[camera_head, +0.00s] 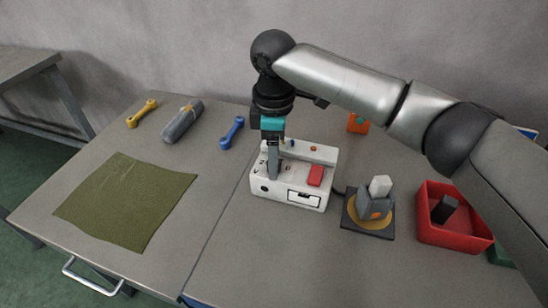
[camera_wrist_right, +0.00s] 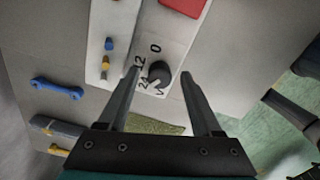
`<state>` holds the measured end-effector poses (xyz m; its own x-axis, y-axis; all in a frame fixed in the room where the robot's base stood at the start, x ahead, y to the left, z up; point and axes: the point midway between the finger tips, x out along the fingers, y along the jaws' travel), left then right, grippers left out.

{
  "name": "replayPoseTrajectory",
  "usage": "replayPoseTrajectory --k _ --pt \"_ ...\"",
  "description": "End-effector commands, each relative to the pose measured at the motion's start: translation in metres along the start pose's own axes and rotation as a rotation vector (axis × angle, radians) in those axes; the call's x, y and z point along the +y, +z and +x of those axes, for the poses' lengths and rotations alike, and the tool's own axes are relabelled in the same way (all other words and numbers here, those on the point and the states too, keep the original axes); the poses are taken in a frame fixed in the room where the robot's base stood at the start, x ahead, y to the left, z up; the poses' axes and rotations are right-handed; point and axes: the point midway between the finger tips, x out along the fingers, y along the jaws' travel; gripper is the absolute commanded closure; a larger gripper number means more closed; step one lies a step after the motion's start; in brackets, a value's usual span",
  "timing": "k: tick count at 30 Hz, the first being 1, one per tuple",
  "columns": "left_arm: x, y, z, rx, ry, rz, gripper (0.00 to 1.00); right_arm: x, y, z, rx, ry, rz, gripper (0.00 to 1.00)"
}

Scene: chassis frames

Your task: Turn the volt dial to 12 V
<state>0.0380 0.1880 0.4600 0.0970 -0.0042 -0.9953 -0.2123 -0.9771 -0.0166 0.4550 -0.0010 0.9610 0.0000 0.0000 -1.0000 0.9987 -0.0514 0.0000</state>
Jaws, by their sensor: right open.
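A white control box (camera_head: 285,192) stands on the table in the head view. Its black volt dial (camera_wrist_right: 160,72) shows in the right wrist view, with the printed marks 0, 12, 24 and V around it. A pale pointer line on the dial seems to point towards the 24 side. My right gripper (camera_wrist_right: 160,76) points down over the box's left part. Its two fingers are open, one on each side of the dial, with visible gaps in the wrist view. In the head view the gripper (camera_head: 273,172) hides the dial. My left gripper is not in view.
The box also carries a red rocker (camera_head: 315,176) and small coloured posts. To its right are a dark plate with grey blocks (camera_head: 375,205) and a red bin (camera_head: 455,235). A green cloth (camera_head: 125,200), blue wrench (camera_head: 232,132), yellow wrench (camera_head: 142,113) and grey roll (camera_head: 183,121) lie left.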

Motion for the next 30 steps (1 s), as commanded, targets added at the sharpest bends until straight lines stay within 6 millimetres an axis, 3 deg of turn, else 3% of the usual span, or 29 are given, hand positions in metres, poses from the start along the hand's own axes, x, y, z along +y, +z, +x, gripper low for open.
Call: replayPoseTrajectory --k 8,25,30 --pt "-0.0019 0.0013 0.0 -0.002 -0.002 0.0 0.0 0.0002 0.0003 0.001 0.0 0.0 0.0 0.35" --pt "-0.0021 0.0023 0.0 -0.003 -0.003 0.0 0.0 0.0001 0.0002 0.0006 0.0 0.0 0.0 0.99" --pt "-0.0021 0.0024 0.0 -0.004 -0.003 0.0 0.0 0.0 0.0001 0.0005 0.0 0.0 0.0 1.0"
